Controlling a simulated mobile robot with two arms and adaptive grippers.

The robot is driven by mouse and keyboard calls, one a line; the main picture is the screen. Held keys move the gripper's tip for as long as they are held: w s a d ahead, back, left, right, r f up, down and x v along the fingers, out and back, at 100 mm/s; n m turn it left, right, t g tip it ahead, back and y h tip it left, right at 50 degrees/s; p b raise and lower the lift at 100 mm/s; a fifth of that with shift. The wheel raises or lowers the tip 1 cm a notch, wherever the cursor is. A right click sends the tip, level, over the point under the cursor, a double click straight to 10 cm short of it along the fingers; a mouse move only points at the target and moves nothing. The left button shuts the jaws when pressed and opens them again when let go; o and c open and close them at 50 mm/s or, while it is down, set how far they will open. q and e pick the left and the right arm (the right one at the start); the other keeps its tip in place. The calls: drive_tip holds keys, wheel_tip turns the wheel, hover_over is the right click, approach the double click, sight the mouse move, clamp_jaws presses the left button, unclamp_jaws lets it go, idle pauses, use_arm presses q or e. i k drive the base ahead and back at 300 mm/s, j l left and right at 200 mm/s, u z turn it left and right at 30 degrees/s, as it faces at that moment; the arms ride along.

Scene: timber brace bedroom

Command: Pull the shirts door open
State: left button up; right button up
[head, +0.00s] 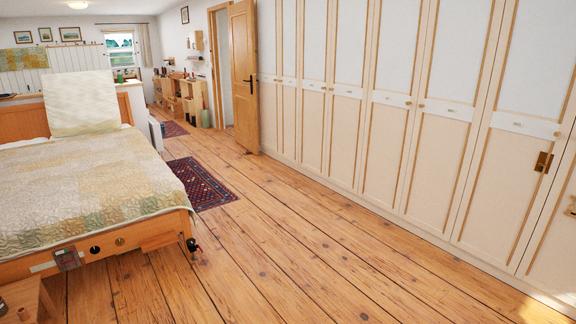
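A long row of cream wardrobe doors with wooden trim lines the right wall. Each door in the row has a pale middle rail with a small plate; the plates are too small to read, so I cannot tell which one is the shirts door. Neither of my grippers is in view.
A bed with a patterned quilt (85,180) stands at the left, with a dark object (192,245) at its corner. A red rug (200,183) lies beside it. An open wooden door (243,75) stands farther back. The plank floor (300,235) before the wardrobe is clear.

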sight(316, 16)
drive_tip(key=i, duration=6.05)
